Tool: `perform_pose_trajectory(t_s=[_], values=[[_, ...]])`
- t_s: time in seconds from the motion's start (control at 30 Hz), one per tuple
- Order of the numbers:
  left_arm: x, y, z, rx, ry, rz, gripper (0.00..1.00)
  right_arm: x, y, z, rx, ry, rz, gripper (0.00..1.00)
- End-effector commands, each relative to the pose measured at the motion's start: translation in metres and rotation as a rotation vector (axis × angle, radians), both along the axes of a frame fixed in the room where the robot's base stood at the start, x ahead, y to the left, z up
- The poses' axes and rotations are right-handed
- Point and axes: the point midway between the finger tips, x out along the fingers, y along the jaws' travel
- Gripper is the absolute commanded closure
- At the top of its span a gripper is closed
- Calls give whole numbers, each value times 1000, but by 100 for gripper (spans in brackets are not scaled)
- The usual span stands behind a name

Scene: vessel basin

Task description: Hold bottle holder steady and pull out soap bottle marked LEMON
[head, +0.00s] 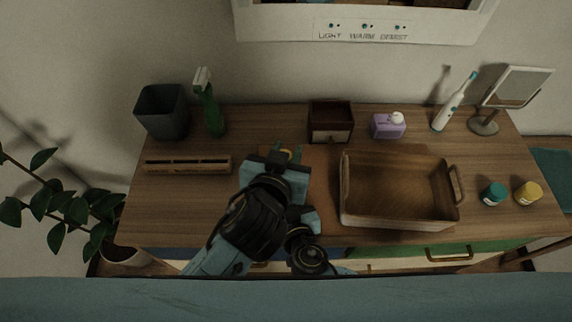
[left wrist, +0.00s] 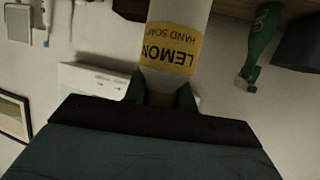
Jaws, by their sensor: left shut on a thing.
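My left gripper (head: 287,155) is over the back middle of the table in the head view. In the left wrist view its two fingers (left wrist: 161,95) are shut on the narrow end of a pale soap bottle (left wrist: 181,15) with a yellow label reading LEMON HAND SOAP. The label appears upside down. The bottle's far end runs out of the wrist view, so I cannot tell what it rests on. In the head view my gripper mostly hides the bottle. I cannot tell for sure which thing is the bottle holder. My right gripper is not in view.
A dark brown box (head: 331,136) stands just right of my gripper, with a purple dispenser (head: 387,129) beyond. A large wooden basket (head: 400,217) stands at right, near two small jars (head: 492,194). A slotted wooden tray (head: 187,167), green spray bottle (head: 211,115) and grey bin (head: 162,113) are left.

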Motion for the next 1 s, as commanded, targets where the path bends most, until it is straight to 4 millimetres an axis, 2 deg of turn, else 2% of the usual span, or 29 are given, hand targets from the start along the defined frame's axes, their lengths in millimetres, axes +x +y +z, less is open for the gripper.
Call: perform_pose_trajectory(t_s=[0.03, 0.2, 0.67, 0.7, 0.9, 1.0], values=[[1, 0, 9, -4, -4, 1, 100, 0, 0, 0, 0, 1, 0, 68], [0, 0, 20, -1, -2, 0, 100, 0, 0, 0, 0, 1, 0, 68], [0, 0, 20, 0, 0, 0, 100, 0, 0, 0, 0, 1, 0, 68], [0, 0, 20, 0, 0, 0, 100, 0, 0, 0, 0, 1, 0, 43], [0, 0, 20, 1, -1, 0, 100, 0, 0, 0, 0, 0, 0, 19], [0, 0, 20, 1, -1, 0, 100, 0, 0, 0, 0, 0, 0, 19]])
